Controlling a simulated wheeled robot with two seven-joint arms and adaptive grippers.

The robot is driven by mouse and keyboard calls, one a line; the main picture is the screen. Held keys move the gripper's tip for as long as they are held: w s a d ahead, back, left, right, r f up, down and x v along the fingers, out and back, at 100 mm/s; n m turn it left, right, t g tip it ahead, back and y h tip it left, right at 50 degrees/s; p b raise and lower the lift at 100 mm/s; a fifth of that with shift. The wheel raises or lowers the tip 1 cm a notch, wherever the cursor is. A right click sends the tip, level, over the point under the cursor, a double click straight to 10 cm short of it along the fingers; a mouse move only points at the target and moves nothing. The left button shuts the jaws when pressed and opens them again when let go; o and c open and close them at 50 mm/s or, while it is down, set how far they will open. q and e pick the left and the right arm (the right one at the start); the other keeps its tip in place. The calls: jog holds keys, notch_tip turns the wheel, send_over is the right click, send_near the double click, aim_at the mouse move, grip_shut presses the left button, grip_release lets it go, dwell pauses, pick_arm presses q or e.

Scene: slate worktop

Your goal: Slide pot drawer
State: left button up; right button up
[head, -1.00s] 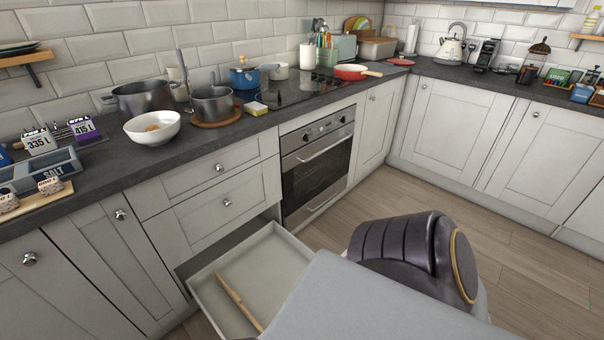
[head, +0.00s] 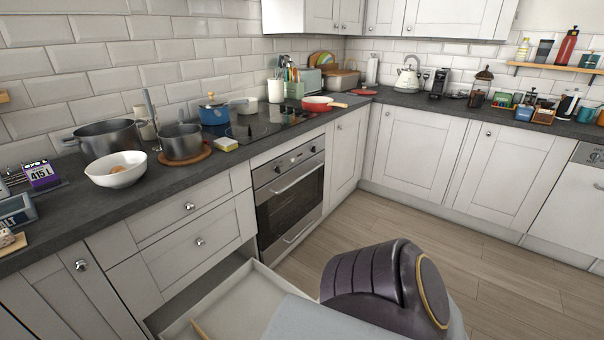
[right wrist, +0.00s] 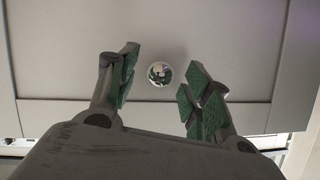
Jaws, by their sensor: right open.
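The pot drawer (head: 214,310) is the lowest drawer left of the oven and stands pulled out in the head view. A light wooden stick-like item (head: 199,329) lies in it, mostly cut off by the picture edge. In the right wrist view a round shiny knob (right wrist: 160,73) sits on a pale panel front (right wrist: 70,50). My right gripper (right wrist: 163,87) is open, with its green-padded fingers on either side of the knob and no visible grip on it. In the head view the right gripper is hidden; my left gripper is not in view.
Two closed drawers (head: 190,238) sit above the open one. The oven (head: 290,195) is to its right. The worktop holds a white bowl (head: 117,169), grey pots (head: 182,141) and a red pan (head: 318,104). The wooden floor (head: 400,230) beyond is clear.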

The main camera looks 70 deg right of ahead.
jog(key=v, duration=1.2)
dwell(0.6)
jog(key=shift+s+a+f, duration=0.1)
jog(key=shift+s, duration=0.05)
dwell(0.5)
